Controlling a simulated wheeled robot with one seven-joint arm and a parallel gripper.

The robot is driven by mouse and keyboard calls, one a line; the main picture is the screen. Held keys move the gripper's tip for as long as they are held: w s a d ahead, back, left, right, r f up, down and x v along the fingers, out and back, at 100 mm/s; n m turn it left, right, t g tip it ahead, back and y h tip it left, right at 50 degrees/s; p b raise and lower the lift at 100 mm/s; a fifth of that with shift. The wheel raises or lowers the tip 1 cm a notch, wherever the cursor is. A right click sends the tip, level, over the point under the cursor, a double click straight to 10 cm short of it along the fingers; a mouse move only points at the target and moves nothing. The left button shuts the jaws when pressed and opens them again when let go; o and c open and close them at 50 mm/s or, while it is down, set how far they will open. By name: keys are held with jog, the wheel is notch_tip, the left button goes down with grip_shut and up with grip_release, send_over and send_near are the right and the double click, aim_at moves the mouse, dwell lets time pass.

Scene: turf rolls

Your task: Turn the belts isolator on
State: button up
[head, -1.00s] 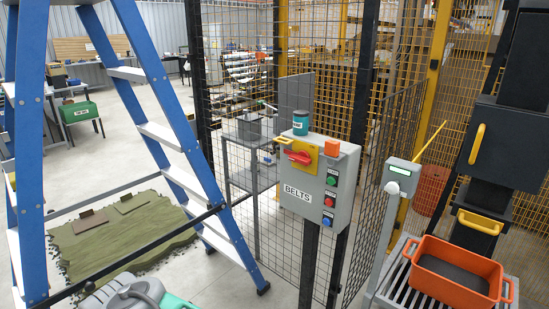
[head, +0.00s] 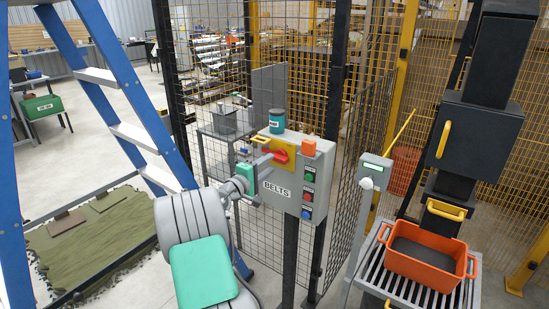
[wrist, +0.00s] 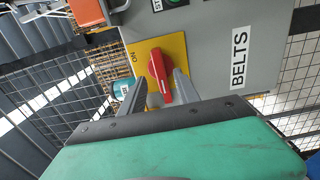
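The belts isolator is a red rotary handle (head: 280,156) on a yellow plate (head: 285,143), on the front of a grey box (head: 285,185) labelled BELTS. In the wrist view the red handle (wrist: 159,76) lies crosswise on the box face, and an ON mark (wrist: 134,57) is on the plate's upper part. My gripper (head: 266,159) is at the handle from the left. In the wrist view my gripper (wrist: 160,82) has its fingers apart, one on each side of the handle, with small gaps showing. Contact cannot be made out.
Green, red and blue buttons (head: 308,195) sit on the box's right side. A teal canister (head: 277,121) and an orange block (head: 308,147) are on its top. Mesh fencing (head: 345,190) stands behind. A blue ladder (head: 125,95) is left; an orange crate (head: 428,262) is right.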

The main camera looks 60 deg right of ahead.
aim_at(275, 160)
jog(key=d, duration=0.3)
jog(key=d+p, duration=0.1)
jog(key=shift+s+d, duration=0.3)
jog(key=shift+c, duration=0.5)
grip_shut()
